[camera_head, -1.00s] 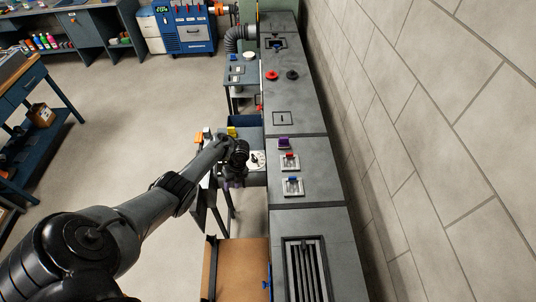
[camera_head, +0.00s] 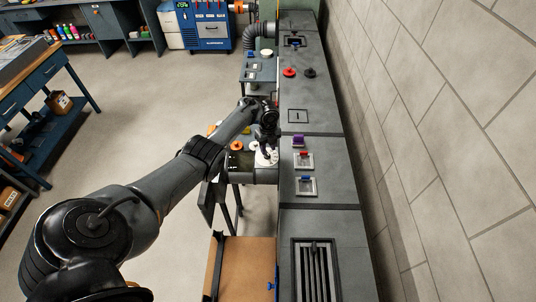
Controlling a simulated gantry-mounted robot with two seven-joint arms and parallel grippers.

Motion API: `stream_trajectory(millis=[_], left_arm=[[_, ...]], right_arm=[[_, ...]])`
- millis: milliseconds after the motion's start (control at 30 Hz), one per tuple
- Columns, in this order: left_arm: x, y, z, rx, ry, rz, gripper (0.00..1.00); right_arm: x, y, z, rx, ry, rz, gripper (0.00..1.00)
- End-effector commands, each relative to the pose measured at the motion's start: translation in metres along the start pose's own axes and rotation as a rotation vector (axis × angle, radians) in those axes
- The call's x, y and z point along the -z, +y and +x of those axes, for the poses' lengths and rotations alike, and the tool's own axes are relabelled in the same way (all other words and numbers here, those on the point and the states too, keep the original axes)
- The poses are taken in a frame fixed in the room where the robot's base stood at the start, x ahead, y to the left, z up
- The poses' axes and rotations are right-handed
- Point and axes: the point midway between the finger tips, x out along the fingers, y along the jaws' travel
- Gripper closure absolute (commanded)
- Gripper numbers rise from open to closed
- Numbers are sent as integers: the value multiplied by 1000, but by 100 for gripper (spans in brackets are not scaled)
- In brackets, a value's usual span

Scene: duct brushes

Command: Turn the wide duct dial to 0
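The wide duct (camera_head: 337,180) runs along the wall as a long grey box. A white dial (camera_head: 262,160) with dark marks sits at its left side, partly covered by my gripper. The number it points to is too small to read. My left arm reaches in from the left. My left gripper (camera_head: 267,152) is at the dial, with its dark fingers in front of the dial face. Whether the fingers touch the dial or are shut on its knob cannot be told. My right gripper is not in view.
On the duct top are a purple block (camera_head: 298,141), a red switch (camera_head: 304,154), a blue switch (camera_head: 306,180), a red knob (camera_head: 289,72), a black knob (camera_head: 309,73) and a slotted grille (camera_head: 310,270). A brown board (camera_head: 245,265) lies at the front.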

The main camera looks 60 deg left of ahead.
Motion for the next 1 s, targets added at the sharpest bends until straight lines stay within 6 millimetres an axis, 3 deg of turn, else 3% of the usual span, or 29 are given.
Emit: stream_trajectory(millis=[33,233,667,933,1000], left_arm=[[0,0,10,-1,1,0,62],[0,0,30,0,1,0,62],[0,0,36,0,-1,1,62],[0,0,36,0,-1,1,100],[0,0,36,0,-1,1,100]], right_arm=[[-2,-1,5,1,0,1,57],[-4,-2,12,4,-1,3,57],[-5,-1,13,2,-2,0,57],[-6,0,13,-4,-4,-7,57],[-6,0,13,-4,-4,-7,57]])
